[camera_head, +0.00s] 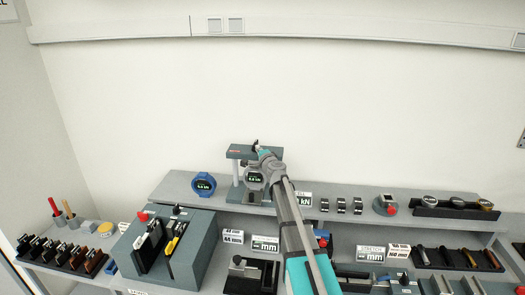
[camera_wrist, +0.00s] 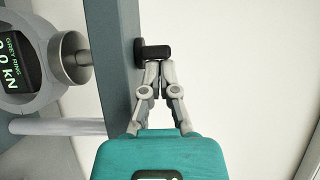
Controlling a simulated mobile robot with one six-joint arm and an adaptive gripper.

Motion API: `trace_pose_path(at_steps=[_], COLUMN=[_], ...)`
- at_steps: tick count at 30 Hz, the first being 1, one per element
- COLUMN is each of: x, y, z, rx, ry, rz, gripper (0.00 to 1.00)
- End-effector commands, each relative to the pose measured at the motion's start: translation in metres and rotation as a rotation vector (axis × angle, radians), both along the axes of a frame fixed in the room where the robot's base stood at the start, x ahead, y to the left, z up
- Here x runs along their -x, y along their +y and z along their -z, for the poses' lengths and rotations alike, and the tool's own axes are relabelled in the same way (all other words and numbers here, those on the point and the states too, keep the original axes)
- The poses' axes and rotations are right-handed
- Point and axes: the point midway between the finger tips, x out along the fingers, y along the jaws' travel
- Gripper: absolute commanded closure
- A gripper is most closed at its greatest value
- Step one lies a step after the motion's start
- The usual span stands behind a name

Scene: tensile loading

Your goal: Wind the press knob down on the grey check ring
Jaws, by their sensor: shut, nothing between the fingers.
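The press (camera_head: 239,152) stands on the raised shelf with the grey check ring (camera_head: 254,178) under its top beam. In the wrist view, the ring (camera_wrist: 52,101) has a dark display that reads about 0.0 kN. The metal press foot (camera_wrist: 76,57) is at the ring's edge; I cannot tell whether it bears on it. The black press knob (camera_wrist: 154,52) has a disc and a crank pin sticking out on the beam's outer face. My gripper (camera_wrist: 152,66) is shut and empty, its fingertips right beside the pin; contact is unclear. In the head view my gripper (camera_head: 262,152) is at the beam's top.
A blue ring gauge (camera_head: 204,185) stands left of the press. A grey tool block (camera_head: 165,250) stands lower left.

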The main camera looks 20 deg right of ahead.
Motion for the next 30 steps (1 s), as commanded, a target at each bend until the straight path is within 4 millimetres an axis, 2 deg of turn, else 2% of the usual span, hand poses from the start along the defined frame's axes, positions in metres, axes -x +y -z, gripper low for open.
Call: trace_pose_path(at_steps=[20, 30], x=[0.001, 0.010], y=[-0.002, -0.022], z=[0.000, 0.000], rx=[0.000, 0.000], ry=[0.000, 0.000], rz=[0.001, 0.001], gripper=[1.00, 1.00])
